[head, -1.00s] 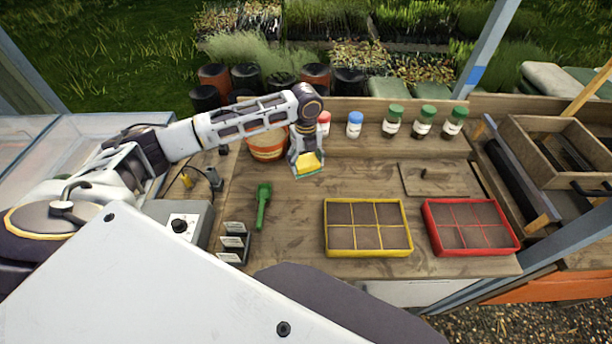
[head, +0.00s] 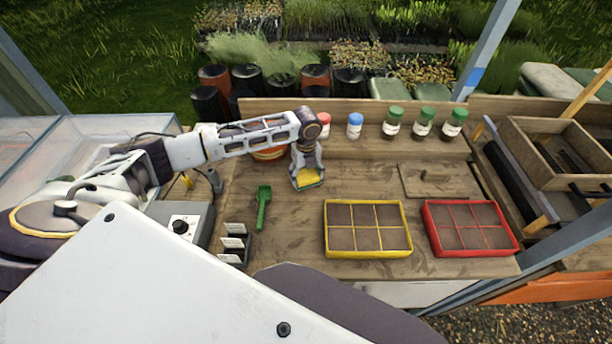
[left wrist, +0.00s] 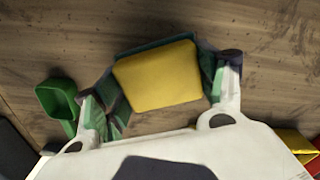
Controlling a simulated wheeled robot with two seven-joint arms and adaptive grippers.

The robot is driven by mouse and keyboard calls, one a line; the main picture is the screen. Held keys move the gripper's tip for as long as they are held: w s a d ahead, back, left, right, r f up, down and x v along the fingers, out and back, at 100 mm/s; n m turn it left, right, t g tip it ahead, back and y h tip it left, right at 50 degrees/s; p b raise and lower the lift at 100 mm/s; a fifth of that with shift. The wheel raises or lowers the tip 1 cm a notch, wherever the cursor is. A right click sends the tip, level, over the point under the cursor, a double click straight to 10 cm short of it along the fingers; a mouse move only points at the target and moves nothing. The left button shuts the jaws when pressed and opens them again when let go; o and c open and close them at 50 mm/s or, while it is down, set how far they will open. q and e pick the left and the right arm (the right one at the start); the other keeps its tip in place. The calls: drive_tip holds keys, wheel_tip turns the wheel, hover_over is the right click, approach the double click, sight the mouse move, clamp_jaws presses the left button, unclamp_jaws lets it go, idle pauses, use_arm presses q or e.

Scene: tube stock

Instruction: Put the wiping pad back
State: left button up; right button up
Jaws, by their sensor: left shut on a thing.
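The wiping pad (head: 308,177) is yellow with a green underside. My left gripper (head: 307,172) is shut on it, above or at the wooden bench top, left of centre in the head view. In the left wrist view the pad (left wrist: 158,77) sits between the two fingers of the left gripper (left wrist: 160,88), its yellow face toward the camera. I cannot tell whether the pad touches the bench. My right gripper is not in view.
A green scoop (head: 263,206) lies left of the pad. A yellow tray (head: 326,243) and a red tray (head: 431,238) stand to the right. An orange pot (head: 268,154) is partly behind my left arm. Several capped bottles (head: 392,123) line the back. Bench between pad and lidded board (head: 440,187) is clear.

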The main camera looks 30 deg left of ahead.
sight(306, 175)
use_arm(q)
drive_tip(key=shift+f, duration=0.45)
drive_tip(key=o, duration=1)
drive_tip(key=shift+f, duration=0.1)
drive_tip(key=shift+c, duration=0.2)
wheel_tip(306, 175, up, 12)
drive_tip(key=b, duration=0.1)
drive_tip(key=shift+s, duration=0.1)
idle(0.8)
